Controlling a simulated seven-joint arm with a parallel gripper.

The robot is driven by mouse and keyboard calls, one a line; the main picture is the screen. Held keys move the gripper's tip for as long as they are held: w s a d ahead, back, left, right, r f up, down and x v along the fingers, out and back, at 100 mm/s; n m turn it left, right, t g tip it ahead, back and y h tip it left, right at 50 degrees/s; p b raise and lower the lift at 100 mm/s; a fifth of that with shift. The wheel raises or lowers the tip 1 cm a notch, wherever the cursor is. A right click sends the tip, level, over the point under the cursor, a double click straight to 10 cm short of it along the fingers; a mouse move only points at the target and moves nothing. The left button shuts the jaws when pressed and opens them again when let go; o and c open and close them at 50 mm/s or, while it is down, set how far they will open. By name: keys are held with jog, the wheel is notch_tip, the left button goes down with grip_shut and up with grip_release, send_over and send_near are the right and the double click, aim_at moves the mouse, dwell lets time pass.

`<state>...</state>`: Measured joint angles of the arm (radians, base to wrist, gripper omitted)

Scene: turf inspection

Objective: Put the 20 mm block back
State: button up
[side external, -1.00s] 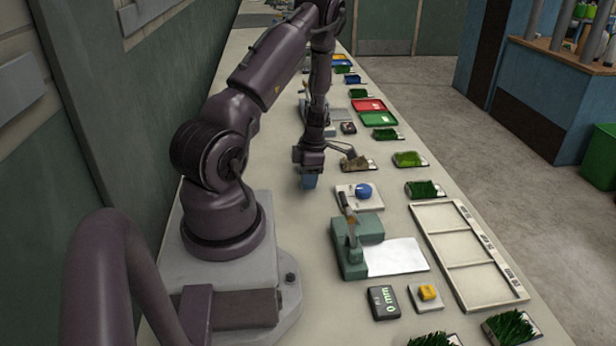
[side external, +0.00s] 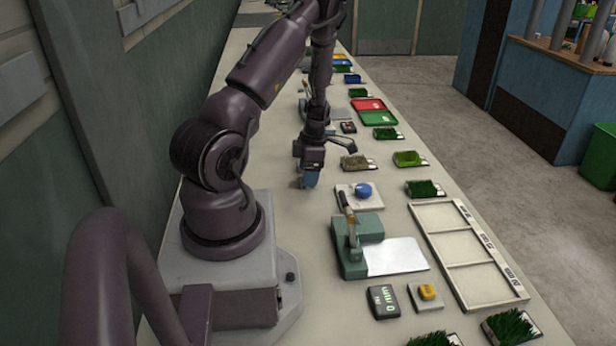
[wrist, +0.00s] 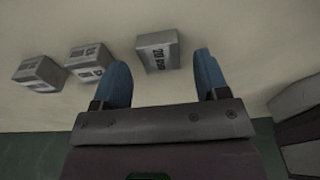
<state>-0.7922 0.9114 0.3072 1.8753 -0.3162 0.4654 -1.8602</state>
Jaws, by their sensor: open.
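My gripper (side external: 309,181) hangs low over the bench beside my base, with its two blue fingers apart. In the wrist view my gripper (wrist: 160,68) is open and empty. A grey block with a label reading 20 mm (wrist: 158,52) rests on the pale surface. Two similar grey labelled blocks (wrist: 90,63) (wrist: 40,73) sit to the left of the left finger. The blocks cannot be made out in the side external view.
A white plate with a blue knob (side external: 363,190), a green press-like device (side external: 352,262), a display unit (side external: 383,302) and a divided tray (side external: 440,218) stand along the bench. Several grass samples (side external: 424,188) lie near its right edge. Bare bench lies left of my gripper.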

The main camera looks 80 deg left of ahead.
notch_tip(320, 180, up, 10)
jog(key=w, duration=0.1)
jog(key=w+d+r+m+t, duration=0.2)
jog(key=w+d+r+m, duration=0.6)
jog(key=d+r+m, duration=0.15)
jog(key=d+r+m+t, duration=0.2)
jog(key=d+r+m, duration=0.3)
jog(key=d+m, duration=0.3)
jog(key=d+r+m+t, duration=0.1)
jog(key=d+r+m, duration=0.5)
jog(key=d+m, duration=0.25)
jog(key=s+d+r+m+t, duration=0.2)
jog(key=s+d+m, duration=0.4)
jog(key=m, duration=0.4)
jog(key=shift+s+d+r, duration=0.15)
jog(key=shift+s+d, duration=0.2)
jog(key=shift+d, duration=0.4)
